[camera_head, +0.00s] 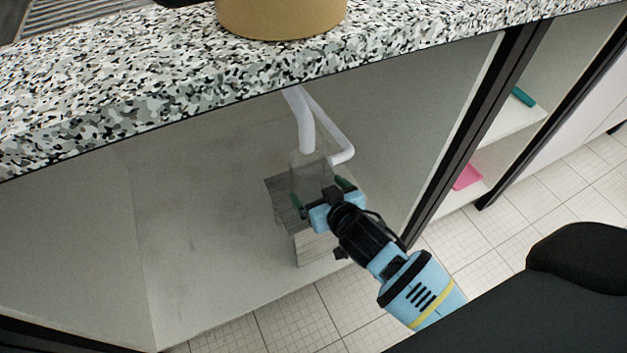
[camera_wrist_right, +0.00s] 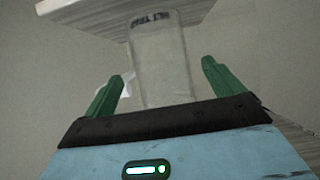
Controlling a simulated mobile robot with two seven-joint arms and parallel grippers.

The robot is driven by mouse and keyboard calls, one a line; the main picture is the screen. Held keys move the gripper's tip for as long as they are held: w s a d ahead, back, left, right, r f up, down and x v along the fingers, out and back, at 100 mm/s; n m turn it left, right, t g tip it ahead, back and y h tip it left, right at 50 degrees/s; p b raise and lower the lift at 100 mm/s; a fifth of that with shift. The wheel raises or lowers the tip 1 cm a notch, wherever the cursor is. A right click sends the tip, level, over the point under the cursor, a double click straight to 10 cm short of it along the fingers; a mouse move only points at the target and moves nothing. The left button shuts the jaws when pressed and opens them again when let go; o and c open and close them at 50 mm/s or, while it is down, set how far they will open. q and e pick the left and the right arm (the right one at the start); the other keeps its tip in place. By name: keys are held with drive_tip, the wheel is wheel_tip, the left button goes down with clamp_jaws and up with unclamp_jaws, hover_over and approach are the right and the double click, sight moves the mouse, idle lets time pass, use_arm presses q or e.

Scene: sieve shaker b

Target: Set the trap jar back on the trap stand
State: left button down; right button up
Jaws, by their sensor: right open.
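The trap jar (camera_head: 308,172) is a clear, upright jar inside the open cabinet under the counter, below the white pipes. It also shows in the right wrist view (camera_wrist_right: 163,65), between the two green fingers. The trap stand (camera_head: 312,250) is a grey wood-grained block on the cabinet floor. The jar appears over the stand, but its lower end is hidden by my gripper, so contact cannot be told. My right gripper (camera_head: 322,195) is open, one finger on each side of the jar, with gaps visible in the right wrist view. My left gripper is not in view.
White drain pipes (camera_head: 307,125) come down just above the jar. The speckled counter (camera_head: 150,95) overhangs the cabinet, with a tan round container (camera_head: 281,18) on top. A dark cabinet post (camera_head: 470,135) stands to the right. The cabinet floor (camera_head: 205,270) to the left is clear.

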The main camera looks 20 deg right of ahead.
use_arm(q)
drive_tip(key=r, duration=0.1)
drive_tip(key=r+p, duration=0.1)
drive_tip(key=p, duration=0.1)
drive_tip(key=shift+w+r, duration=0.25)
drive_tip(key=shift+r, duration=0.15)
use_arm(e)
drive_tip(key=v, duration=0.7)
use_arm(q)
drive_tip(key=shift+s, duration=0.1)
